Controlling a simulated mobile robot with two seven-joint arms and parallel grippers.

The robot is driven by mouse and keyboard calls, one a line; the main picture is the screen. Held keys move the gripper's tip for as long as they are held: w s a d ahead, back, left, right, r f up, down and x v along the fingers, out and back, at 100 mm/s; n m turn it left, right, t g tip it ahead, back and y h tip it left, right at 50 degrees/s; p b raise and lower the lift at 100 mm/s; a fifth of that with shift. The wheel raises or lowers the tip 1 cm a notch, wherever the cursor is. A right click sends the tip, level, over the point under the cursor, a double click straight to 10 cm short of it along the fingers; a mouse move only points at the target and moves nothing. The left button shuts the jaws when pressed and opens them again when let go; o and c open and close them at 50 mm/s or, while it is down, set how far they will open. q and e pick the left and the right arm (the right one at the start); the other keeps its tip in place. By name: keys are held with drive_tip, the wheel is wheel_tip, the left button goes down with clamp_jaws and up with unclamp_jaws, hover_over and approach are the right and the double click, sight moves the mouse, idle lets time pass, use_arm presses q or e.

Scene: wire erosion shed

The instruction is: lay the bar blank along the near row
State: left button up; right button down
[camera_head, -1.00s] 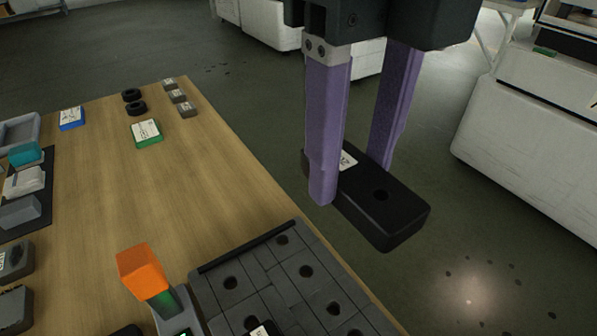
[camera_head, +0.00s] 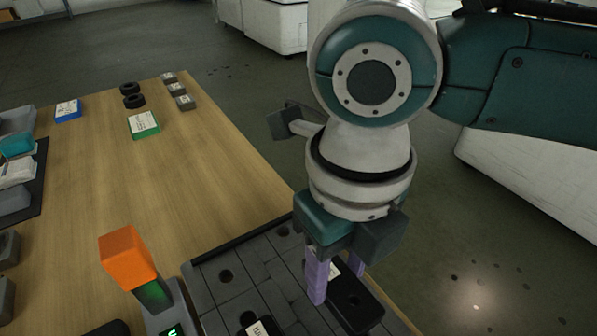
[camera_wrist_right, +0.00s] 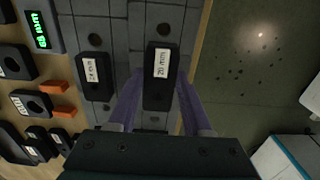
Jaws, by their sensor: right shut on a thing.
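The bar blank (camera_head: 362,309) is a black block with a white label and a dark round hole. My right gripper (camera_head: 336,279) is shut on it, its purple fingers on its two long sides. In the right wrist view the bar blank (camera_wrist_right: 159,95) reads "20 mm" and lies between the fingers of the right gripper (camera_wrist_right: 160,100). It is over the right part of the grey tiled plate (camera_head: 232,292); I cannot tell whether it touches. Another labelled black block (camera_wrist_right: 97,78) is on the plate, left of the bar blank, apart from it. My left gripper is not in view.
An orange-topped device (camera_head: 127,258) with a green display stands left of the plate. A dark strip (camera_head: 240,240) edges the plate's far side. A green labelled box (camera_head: 143,125) and black rings (camera_head: 133,95) are farther back. The wooden table (camera_head: 200,170) is clear between.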

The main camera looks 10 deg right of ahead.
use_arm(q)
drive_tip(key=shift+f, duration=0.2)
use_arm(e)
drive_tip(key=shift+f, duration=0.6)
drive_tip(key=shift+f, duration=0.1)
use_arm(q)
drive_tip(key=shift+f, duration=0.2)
use_arm(e)
drive_tip(key=shift+f, duration=0.25)
drive_tip(key=shift+c, duration=1.6)
unclamp_jaws()
drive_tip(key=shift+f, duration=0.1)
